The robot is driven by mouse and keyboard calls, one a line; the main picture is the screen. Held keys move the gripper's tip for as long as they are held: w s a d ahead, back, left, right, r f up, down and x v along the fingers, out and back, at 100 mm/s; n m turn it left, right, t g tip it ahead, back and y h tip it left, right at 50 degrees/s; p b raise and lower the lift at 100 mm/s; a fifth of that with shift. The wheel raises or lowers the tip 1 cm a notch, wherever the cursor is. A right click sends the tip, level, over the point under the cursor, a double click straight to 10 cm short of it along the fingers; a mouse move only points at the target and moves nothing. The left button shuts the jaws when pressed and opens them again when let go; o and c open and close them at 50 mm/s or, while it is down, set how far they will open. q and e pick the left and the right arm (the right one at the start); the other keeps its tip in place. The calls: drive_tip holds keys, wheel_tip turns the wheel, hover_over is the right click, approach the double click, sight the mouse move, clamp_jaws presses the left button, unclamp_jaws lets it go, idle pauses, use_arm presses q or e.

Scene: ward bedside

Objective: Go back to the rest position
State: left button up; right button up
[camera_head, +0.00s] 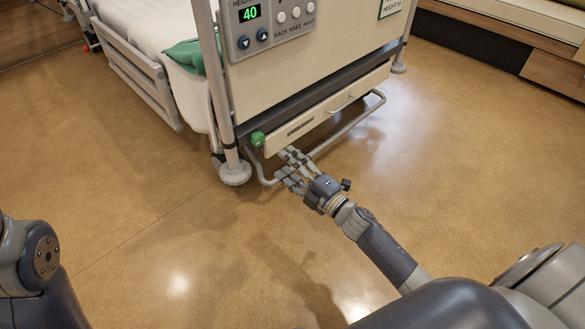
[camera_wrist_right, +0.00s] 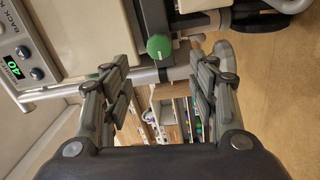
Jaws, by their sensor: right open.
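My right gripper (camera_head: 293,171) is open and empty. It is in front of the foot end of the bed, close to the lower rail and the drawer front (camera_head: 330,112). In the right wrist view its two fingers (camera_wrist_right: 158,90) stand apart, with a green round knob (camera_wrist_right: 159,46) beyond them near the bed's corner. The knob also shows in the head view (camera_head: 257,139), left of the gripper. I cannot tell whether a finger touches the rail. My left gripper is not in view; only a part of my left arm shows at the left edge.
The bed's control panel (camera_head: 270,27) reads 40. A caster (camera_head: 235,173) stands left of the gripper, and a curved metal rail (camera_head: 345,130) runs along the bed's foot. A low wooden bench (camera_head: 510,40) is at the upper right. The floor (camera_head: 150,220) in front is clear.

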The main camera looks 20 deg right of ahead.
drive_tip(key=shift+s+d, duration=0.2)
drive_tip(key=shift+s, duration=0.5)
